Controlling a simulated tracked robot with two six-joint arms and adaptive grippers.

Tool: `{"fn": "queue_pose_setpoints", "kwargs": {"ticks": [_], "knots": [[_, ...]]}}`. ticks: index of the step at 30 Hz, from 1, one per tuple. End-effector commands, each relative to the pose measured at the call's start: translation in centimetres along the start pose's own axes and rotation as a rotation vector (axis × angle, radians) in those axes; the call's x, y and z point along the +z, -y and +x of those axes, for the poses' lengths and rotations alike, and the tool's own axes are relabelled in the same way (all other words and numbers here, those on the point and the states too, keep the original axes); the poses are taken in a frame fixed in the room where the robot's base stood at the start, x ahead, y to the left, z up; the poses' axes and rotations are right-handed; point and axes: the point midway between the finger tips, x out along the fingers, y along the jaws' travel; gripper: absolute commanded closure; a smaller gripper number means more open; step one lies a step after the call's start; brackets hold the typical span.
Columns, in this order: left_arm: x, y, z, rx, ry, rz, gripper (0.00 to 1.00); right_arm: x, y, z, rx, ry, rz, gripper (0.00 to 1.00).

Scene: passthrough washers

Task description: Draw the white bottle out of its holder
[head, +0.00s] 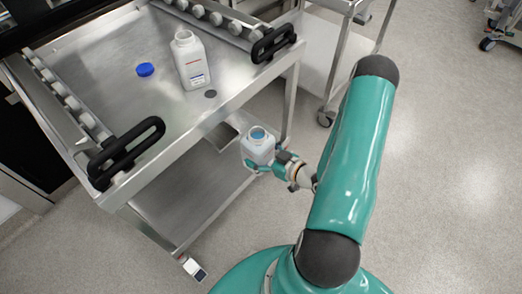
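An uncapped white bottle (192,66) with small red and blue print stands upright on the steel cart's top, tilted in the picture by the camera angle. No holder shows around it. A second white, squarish container (258,150) with a blue round top is in front of the cart, below its top. My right gripper (266,163) is closed around that container, its teal fingers on the container's sides. It is apart from the bottle on the cart. My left gripper is not in view.
A lower shelf (190,190) sits beneath.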

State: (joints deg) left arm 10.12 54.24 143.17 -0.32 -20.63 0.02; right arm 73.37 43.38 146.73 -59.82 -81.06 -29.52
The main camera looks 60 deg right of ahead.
Motion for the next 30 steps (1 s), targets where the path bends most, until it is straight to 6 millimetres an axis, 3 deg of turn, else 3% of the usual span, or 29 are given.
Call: {"fn": "queue_pose_setpoints", "kwargs": {"ticks": [8, 30], "knots": [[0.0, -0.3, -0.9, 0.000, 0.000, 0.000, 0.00, 0.3, -0.1, -1.8, 0.002, -0.001, 0.003, 0.83], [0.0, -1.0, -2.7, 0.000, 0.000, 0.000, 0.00, 3.0, 0.0, -10.7, 0.006, -0.001, 0.002, 0.83]]}}
